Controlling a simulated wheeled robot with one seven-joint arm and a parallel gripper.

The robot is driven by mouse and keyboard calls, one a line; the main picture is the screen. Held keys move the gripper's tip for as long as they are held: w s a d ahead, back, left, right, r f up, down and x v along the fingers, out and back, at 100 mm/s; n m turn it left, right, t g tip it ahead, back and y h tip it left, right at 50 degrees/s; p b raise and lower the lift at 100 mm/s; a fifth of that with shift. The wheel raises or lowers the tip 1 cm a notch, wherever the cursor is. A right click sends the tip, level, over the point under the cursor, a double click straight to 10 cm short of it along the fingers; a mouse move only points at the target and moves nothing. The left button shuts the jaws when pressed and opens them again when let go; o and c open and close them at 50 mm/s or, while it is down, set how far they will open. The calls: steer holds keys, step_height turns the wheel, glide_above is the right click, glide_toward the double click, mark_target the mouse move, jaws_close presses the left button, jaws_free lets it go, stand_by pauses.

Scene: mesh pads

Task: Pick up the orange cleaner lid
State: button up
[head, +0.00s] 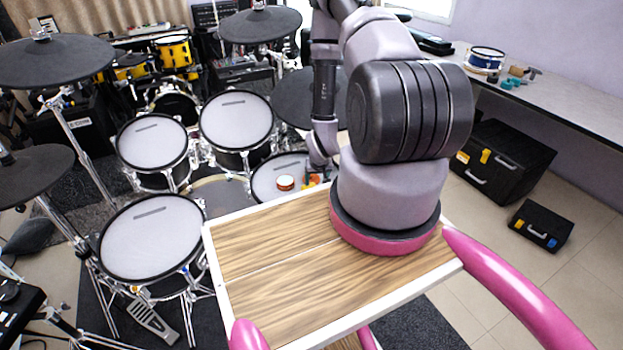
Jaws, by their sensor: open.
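A small round orange-red piece with a pale top (285,183) rests on the white head of a drum (264,186) beyond my wooden base. An orange and yellow piece (311,181) shows just to its right, partly hidden by my arm. I cannot tell for sure which of the two is the orange cleaner lid. My gripper (321,177) is low over the right side of that drum, close to the orange and yellow piece. It is small and partly hidden behind my arm. It is open, and I cannot see contact.
Other drums (152,238) and cymbals (50,62) on stands crowd the left and back. A long table (560,105) with a blue drum (485,60) and small items runs along the right wall. Black toolboxes (502,160) stand on the floor at right, where some floor is clear.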

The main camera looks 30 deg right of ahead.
steer(key=w, duration=0.2)
steer(key=w+d, duration=0.1)
steer(key=w, duration=0.1)
steer(key=w+d, duration=0.1)
steer(key=w, duration=0.2)
steer(key=shift+w, duration=0.1)
steer(key=x, duration=0.5)
steer(key=shift+w+d, duration=0.15)
steer(key=shift+w, duration=0.15)
jaws_close()
